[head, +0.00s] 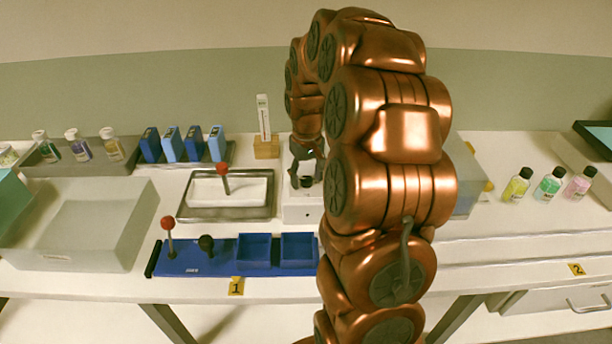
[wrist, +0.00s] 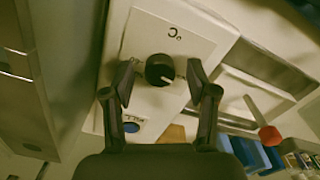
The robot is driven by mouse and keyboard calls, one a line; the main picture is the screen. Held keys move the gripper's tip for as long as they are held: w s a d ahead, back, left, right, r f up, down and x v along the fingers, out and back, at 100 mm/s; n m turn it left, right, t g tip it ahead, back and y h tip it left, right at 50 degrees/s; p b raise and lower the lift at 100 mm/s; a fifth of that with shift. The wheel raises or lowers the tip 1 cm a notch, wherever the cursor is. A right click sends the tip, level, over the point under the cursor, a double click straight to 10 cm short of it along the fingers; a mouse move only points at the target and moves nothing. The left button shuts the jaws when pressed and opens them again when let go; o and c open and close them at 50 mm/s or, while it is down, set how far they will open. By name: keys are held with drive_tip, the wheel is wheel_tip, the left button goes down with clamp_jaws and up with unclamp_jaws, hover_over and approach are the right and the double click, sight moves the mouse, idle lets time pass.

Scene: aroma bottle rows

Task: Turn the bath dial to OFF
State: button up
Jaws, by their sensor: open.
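The bath dial is a round black knob (wrist: 160,70) with a white pointer line, on the pale top of a white box (wrist: 150,32). In the wrist view the line points toward the lower right. A "°C" mark shows above the knob; no OFF mark is readable. In the head view the dial (head: 306,182) shows small and dark on the white box (head: 301,214). My gripper (wrist: 161,82) is open, with one finger on each side of the dial and visible gaps between. It also shows in the head view (head: 307,172), over the box.
A tray (head: 262,213) with a white block and red-knobbed lever stands left of the box. A blue rack (head: 190,262) with two levers lies in front. A thermometer stand (head: 266,148) is close behind. Several bottles (head: 517,185) stand far right, beyond my arm.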

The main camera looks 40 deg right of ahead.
sight(307, 179)
wheel_tip(307, 179, up, 12)
idle(0.6)
idle(0.4)
drive_tip(key=s+a+f+n+g+p, duration=0.1)
drive_tip(key=s+a+n+p, duration=0.1)
drive_tip(key=s+a, duration=1.65)
drive_tip(key=s+a+f, duration=0.3)
drive_tip(key=s+a, duration=0.1)
drive_tip(key=s, duration=0.4)
drive_tip(key=shift+f+n+g, duration=0.25)
drive_tip(key=shift+n+g, duration=0.05)
drive_tip(key=shift+g, duration=0.1)
